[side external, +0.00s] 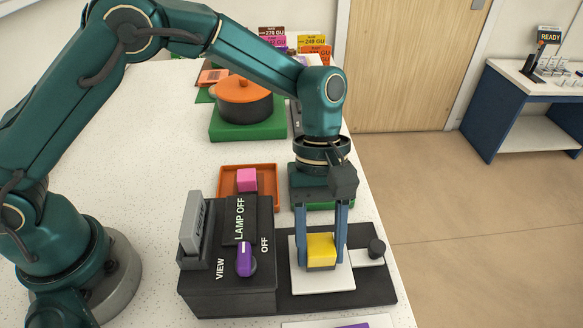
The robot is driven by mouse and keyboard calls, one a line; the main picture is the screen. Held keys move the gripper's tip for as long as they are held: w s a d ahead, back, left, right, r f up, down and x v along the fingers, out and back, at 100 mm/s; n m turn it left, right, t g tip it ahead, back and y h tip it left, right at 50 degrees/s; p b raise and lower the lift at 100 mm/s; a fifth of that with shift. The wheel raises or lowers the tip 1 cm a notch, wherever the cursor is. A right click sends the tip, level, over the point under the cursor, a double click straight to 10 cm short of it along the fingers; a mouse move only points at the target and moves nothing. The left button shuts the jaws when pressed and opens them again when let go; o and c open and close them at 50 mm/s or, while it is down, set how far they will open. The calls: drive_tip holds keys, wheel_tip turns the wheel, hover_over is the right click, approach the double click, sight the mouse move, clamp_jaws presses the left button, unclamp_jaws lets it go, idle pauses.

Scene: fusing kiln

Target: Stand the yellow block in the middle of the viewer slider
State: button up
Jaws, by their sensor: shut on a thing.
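The yellow block (321,247) is between the blue fingers of my gripper (321,252), which is shut on it. My gripper points straight down over the white square plate (329,283) of what looks like the viewer slider. The block is near the middle of that plate as seen here, with a darker lower edge. I cannot tell whether it touches the plate or hangs just above it. A white strip with a black knob (376,248) extends from the plate's right side. The plate lies on a black base (381,288).
A black control box (235,300) with a purple knob (244,259), marked "LAMP OFF", stands just left. Behind it, an orange tray (231,170) holds a pink block (247,180). An orange-lidded pot (243,100) stands farther back. The left tabletop is mostly clear.

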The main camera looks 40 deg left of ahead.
drive_tip(key=shift+f, duration=0.1)
drive_tip(key=o, duration=1.3)
drive_tip(key=shift+o, duration=0.2)
drive_tip(key=shift+r, duration=3.5)
drive_tip(key=shift+f, duration=0.15)
drive_tip(key=shift+f, duration=3.1)
drive_tip(key=shift+r, duration=0.15)
